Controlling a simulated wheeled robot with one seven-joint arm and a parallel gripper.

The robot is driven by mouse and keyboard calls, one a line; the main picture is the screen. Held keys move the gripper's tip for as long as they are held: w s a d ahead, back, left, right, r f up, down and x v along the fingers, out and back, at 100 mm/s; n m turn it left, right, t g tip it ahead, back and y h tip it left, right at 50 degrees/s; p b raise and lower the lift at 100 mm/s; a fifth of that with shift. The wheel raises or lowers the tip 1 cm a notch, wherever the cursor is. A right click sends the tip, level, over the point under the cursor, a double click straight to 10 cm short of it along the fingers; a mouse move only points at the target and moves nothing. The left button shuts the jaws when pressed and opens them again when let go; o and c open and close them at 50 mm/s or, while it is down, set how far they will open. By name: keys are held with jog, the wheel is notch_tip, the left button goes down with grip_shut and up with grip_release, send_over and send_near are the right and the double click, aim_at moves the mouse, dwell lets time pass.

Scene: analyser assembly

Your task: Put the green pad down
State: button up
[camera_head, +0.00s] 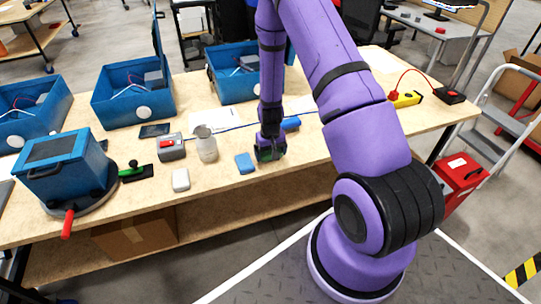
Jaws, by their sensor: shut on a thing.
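My gripper (269,155) points down at the front part of the wooden workbench (335,150), right of a blue pad (245,163). It is shut on a small dark green thing, which I take to be the green pad (265,154). The fingers hide most of it. I cannot tell whether it touches the bench top or is a little above it. A white pad (181,180) lies further left near the front edge.
A metal cup (206,145) and a grey box with a red part (171,148) stand left of the blue pad. A blue cylinder (290,124) lies behind my gripper. Open blue cases (133,95) line the back. The bench right of my gripper is fairly clear.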

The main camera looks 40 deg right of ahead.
jog(key=shift+f, duration=0.65)
jog(key=shift+f, duration=0.15)
jog(key=shift+s+f, duration=0.1)
jog(key=shift+f, duration=0.05)
